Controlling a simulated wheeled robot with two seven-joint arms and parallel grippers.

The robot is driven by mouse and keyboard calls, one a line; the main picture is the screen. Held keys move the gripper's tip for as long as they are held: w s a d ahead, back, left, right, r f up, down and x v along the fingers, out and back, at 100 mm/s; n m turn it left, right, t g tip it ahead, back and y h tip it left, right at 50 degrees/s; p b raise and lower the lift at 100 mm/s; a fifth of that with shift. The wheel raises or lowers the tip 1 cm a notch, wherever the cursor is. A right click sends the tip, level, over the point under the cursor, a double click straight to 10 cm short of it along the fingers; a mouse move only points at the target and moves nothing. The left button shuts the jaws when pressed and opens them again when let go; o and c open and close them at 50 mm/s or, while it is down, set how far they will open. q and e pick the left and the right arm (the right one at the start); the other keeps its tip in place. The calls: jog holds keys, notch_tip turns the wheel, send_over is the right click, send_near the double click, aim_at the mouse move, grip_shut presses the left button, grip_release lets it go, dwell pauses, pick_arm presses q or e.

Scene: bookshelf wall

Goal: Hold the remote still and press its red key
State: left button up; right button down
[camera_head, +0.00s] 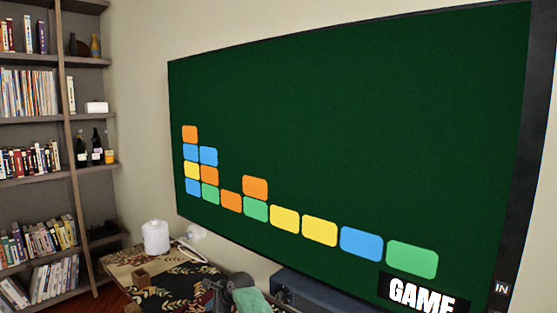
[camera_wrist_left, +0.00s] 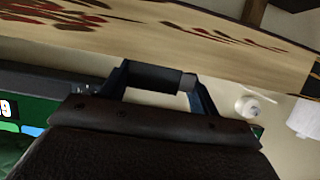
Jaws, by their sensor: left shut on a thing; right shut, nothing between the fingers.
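In the left wrist view my left gripper (camera_wrist_left: 158,84) is shut on a dark bar-shaped thing, which looks like the remote (camera_wrist_left: 150,76). Its end at the right is lighter grey. No keys show on the side facing the camera, so the red key is not visible. In the head view the remote cannot be made out.
A large dark green screen (camera_head: 330,110) with coloured blocks fills the wall. A bookshelf (camera_head: 80,62) is at the left.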

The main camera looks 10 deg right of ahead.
pick_arm(q)
jog(key=o, duration=1.2)
jog(key=shift+c, duration=0.2)
jog(key=shift+a, duration=0.1)
